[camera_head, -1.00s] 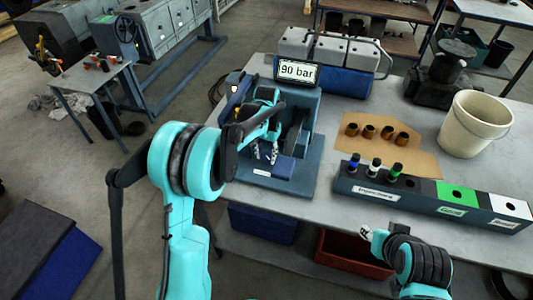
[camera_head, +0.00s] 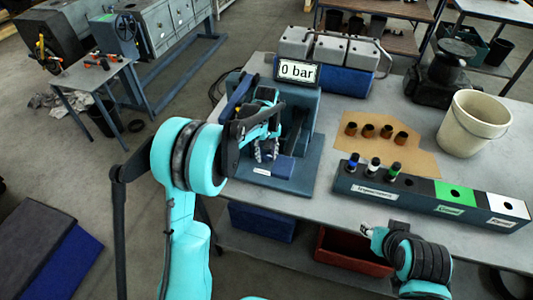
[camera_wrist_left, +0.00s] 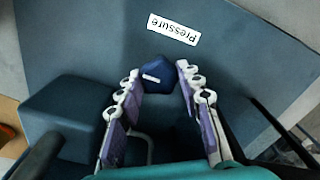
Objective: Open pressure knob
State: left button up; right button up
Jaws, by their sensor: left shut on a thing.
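The dark blue pressure knob (camera_wrist_left: 156,78) with a white mark shows in the left wrist view, beside a white "Pressure" label (camera_wrist_left: 174,29). My left gripper (camera_wrist_left: 158,76) is shut on the knob, one finger on each side. In the head view my left gripper (camera_head: 265,154) reaches down to the test stand (camera_head: 302,145) and hides the knob. The display (camera_head: 298,71) on the stand reads "0 bar". My right gripper (camera_head: 370,233) shows small at the table's front edge; its jaws are unclear.
An injector rack (camera_head: 395,202) with several injectors, a green section and a white section stands at the right. A white bucket (camera_head: 474,125) stands behind. A blue block (camera_head: 283,167) sits close to my left gripper.

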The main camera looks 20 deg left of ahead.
aim_at(266, 155)
dwell(0.3)
pick_arm(q)
jog(key=o, duration=1.1)
jog(key=shift+o, duration=0.2)
jog(key=shift+r, duration=0.15)
notch_tip(266, 155, up, 12)
